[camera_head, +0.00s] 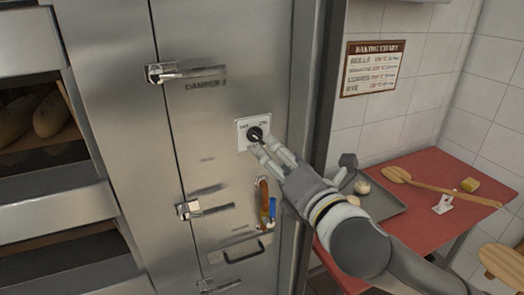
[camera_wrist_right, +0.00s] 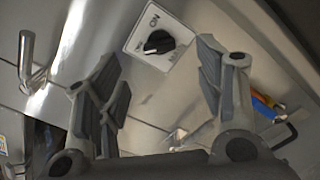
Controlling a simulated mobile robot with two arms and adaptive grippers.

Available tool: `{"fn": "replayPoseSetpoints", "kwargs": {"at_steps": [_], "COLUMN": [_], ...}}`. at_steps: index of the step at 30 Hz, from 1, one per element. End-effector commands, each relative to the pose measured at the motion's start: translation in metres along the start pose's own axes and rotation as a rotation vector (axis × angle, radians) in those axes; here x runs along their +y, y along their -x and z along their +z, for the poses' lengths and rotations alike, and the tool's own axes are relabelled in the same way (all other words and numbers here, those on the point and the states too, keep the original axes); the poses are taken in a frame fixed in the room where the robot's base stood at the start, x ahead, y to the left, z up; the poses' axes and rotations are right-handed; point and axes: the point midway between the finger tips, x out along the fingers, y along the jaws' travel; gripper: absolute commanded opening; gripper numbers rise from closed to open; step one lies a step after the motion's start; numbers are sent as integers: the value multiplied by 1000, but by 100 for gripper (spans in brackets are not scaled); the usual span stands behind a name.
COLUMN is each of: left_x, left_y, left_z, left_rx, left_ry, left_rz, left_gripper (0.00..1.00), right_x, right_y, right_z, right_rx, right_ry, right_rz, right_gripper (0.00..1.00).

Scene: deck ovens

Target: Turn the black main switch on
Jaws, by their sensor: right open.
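The black main switch (camera_head: 256,133) is a round knob on a white plate on the steel oven front. It also shows in the right wrist view (camera_wrist_right: 160,42), with a label reading ON near the plate's upper edge. A pale mark on the knob points toward the lower left there; the other label is too blurred to read surely. My right gripper (camera_head: 263,149) is open, its fingertips close to the knob from below right. In the wrist view the knob lies between and beyond the fingers, and contact cannot be told. My left gripper is not in view.
Latch handles (camera_head: 188,73) stick out left of the switch. A colourful item (camera_head: 266,203) hangs below it, above a dark handle (camera_head: 243,252). A red table (camera_head: 411,238) with a tray (camera_head: 386,210) and a wooden paddle (camera_head: 440,187) stands at the right.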

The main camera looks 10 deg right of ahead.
Motion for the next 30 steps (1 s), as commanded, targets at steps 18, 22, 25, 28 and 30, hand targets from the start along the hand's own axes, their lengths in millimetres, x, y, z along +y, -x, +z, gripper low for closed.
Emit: {"fn": "replayPoseSetpoints", "kwargs": {"at_steps": [18, 22, 25, 28, 30], "left_x": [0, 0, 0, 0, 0], "left_y": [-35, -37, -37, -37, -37], "left_z": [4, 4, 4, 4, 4], "left_rx": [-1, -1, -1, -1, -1], "left_ry": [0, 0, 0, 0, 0], "left_rz": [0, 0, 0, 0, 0], "left_gripper": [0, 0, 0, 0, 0], "right_x": [2, 2, 2, 2, 2], "right_y": [-69, -79, -83, -84, -84], "right_z": [-2, -2, -2, -2, -2], "right_rx": [7, 7, 7, 7, 7], "right_ry": [5, 6, 6, 7, 7], "right_rz": [3, 4, 4, 4, 4], "right_gripper": [62, 62, 62, 62, 62]}}
